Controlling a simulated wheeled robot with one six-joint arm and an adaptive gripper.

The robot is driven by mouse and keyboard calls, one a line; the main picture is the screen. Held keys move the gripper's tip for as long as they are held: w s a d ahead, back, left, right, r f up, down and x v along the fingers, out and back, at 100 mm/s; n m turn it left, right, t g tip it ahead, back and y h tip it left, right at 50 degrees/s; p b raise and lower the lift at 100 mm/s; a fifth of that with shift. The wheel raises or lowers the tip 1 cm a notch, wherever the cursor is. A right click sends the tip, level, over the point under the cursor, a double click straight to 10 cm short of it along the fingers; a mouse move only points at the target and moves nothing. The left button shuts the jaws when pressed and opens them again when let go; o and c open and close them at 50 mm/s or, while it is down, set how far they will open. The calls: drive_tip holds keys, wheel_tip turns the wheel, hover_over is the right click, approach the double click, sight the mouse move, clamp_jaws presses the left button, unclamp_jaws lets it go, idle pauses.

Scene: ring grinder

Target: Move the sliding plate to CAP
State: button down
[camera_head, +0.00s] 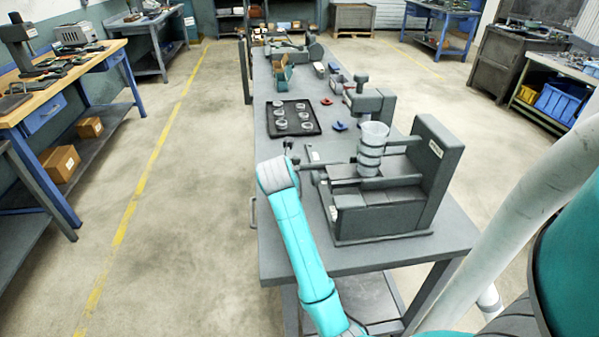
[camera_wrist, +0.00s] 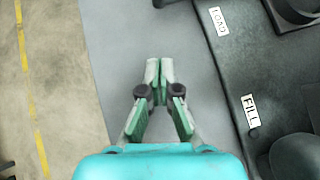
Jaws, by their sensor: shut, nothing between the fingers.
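A dark grey ring grinder machine (camera_head: 440,170) stands on the near end of the bench, with a stack of pale rings (camera_head: 373,148) upright on it. In the wrist view its dark body lies at the right, with a white LOAD label (camera_wrist: 218,20) and a white FILL label (camera_wrist: 250,111). No CAP label is readable, and I cannot tell which part is the sliding plate. My gripper (camera_wrist: 160,66) is shut and empty, over the bare bench top to the left of the labels, apart from them.
A black tray (camera_head: 311,127) with several rings lies farther along the grey bench (camera_head: 300,258). A round dark part (camera_wrist: 296,156) rises near the FILL label. The floor left of the bench is clear.

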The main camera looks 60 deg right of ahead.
drive_tip(key=x, duration=0.9)
drive_tip(key=shift+d+f, duration=0.1)
drive_tip(key=shift+w+d+r, duration=0.15)
drive_tip(key=shift+w+d, duration=0.1)
drive_tip(key=shift+d, duration=0.25)
drive_tip(key=shift+w+d+r, duration=0.15)
drive_tip(key=shift+w+d, duration=0.1)
drive_tip(key=shift+d, duration=0.25)
drive_tip(key=shift+w+d, duration=0.35)
drive_tip(key=shift+d, duration=0.25)
